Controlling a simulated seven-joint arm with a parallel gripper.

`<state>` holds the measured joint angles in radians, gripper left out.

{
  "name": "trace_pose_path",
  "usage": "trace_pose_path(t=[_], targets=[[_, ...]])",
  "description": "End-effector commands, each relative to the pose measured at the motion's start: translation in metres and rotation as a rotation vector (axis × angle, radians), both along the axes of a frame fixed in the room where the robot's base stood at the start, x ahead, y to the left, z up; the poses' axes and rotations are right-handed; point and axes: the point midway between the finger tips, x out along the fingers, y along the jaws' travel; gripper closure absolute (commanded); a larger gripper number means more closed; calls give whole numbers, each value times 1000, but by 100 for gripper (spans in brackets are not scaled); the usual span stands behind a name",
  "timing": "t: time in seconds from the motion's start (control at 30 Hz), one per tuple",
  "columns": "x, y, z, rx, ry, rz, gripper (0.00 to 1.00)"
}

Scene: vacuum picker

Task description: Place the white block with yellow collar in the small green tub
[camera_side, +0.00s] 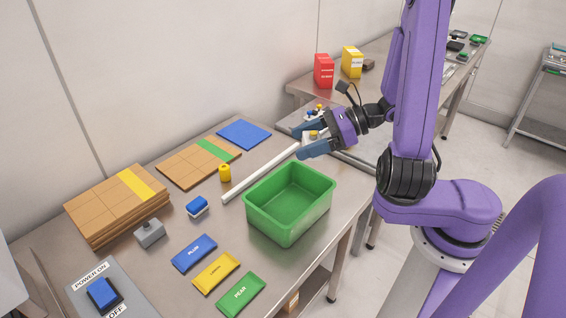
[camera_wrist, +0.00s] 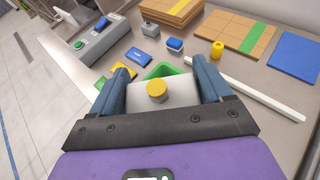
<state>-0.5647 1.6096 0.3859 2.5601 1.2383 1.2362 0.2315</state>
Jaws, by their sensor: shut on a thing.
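My gripper (camera_side: 312,140) has blue fingers and is shut on a white block (camera_wrist: 140,95) with a yellow round part (camera_wrist: 157,91) on top. The block sits between the two fingers in the wrist view. My gripper is raised near the tub's far right side in the side view. In the wrist view only part of the tub (camera_wrist: 165,70) shows beyond the block.
A white bar (camera_side: 258,174) lies beside the tub. A yellow cylinder (camera_side: 225,173), a blue-and-white block (camera_side: 197,207) and a grey block (camera_side: 149,233) stand to the left. Blue, yellow and green labelled packets (camera_side: 241,293) lie in front. Cardboard stacks (camera_side: 105,205) are at the left.

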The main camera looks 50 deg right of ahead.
Motion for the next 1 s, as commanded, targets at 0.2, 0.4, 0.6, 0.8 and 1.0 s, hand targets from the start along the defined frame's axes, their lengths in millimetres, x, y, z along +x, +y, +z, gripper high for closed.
trace_pose_path(t=[0.2, 0.4, 0.6, 0.8, 1.0], targets=[[20, 1, -11, 3, 3, 0, 66], [35, 2, -30, 2, 5, 0, 66], [54, 3, -52, 1, 2, 1, 66], [62, 3, -61, 0, 0, 0, 66], [67, 3, -78, 2, 3, -1, 66]])
